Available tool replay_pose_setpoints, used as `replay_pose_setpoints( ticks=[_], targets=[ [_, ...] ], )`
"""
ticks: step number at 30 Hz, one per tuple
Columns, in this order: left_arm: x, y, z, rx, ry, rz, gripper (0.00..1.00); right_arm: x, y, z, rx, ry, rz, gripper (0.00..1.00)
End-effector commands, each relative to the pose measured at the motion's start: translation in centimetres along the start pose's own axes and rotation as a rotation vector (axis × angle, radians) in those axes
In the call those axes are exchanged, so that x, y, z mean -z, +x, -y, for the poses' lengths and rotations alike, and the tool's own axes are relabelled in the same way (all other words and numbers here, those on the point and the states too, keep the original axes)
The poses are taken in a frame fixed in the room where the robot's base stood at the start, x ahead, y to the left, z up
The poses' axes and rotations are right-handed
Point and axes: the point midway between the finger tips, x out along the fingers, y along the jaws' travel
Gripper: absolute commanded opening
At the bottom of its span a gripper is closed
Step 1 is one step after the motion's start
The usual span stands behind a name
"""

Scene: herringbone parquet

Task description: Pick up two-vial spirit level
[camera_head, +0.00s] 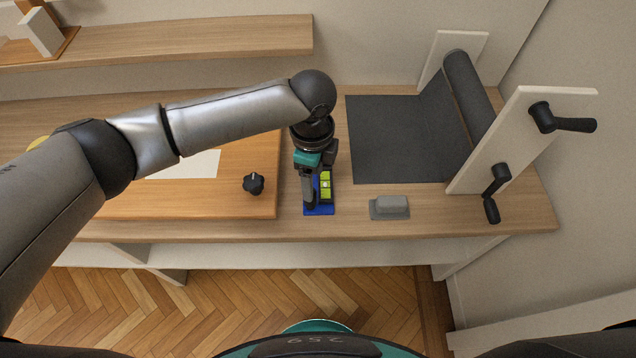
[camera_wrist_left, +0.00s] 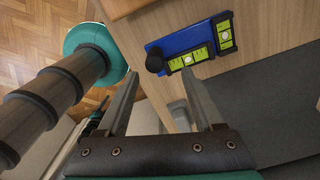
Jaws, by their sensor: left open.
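The two-vial spirit level (camera_head: 325,197) lies on the wooden bench top, a blue plate with yellow-green vials. In the left wrist view the level (camera_wrist_left: 193,38) shows its two vials set at an angle to each other and a round black knob at one corner. My left gripper (camera_head: 313,190) points down over the level in the head view and hides part of it. In the left wrist view the gripper (camera_wrist_left: 160,82) has its fingers apart with nothing between them, and the level shows beyond the fingertips. My right gripper is not in view.
A grey block (camera_head: 391,206) lies right of the level. An orange-brown board (camera_head: 235,196) with a black knob (camera_head: 254,184) lies to the left. A dark mat (camera_head: 395,140) runs to a roller press with a white side panel (camera_head: 520,130). The bench front edge is close.

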Motion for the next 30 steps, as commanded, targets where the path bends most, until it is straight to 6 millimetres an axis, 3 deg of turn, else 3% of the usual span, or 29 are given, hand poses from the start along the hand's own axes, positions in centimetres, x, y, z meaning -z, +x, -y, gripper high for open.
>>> replay_pose_setpoints(
  ticks=[8,15,25,30],
  targets=[
    [-0.2,2.2,-0.3,-0.001,0.0,0.001,0.68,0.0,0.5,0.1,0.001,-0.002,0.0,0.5],
    [-0.7,5.8,-0.8,-0.001,0.0,0.001,0.68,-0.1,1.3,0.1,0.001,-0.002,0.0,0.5],
    [-0.7,6.3,-0.7,0.001,0.0,0.001,0.68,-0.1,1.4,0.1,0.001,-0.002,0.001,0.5],
    [-0.7,6.3,-0.7,0.001,0.0,0.0,0.49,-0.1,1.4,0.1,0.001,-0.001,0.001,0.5]
  ],
)
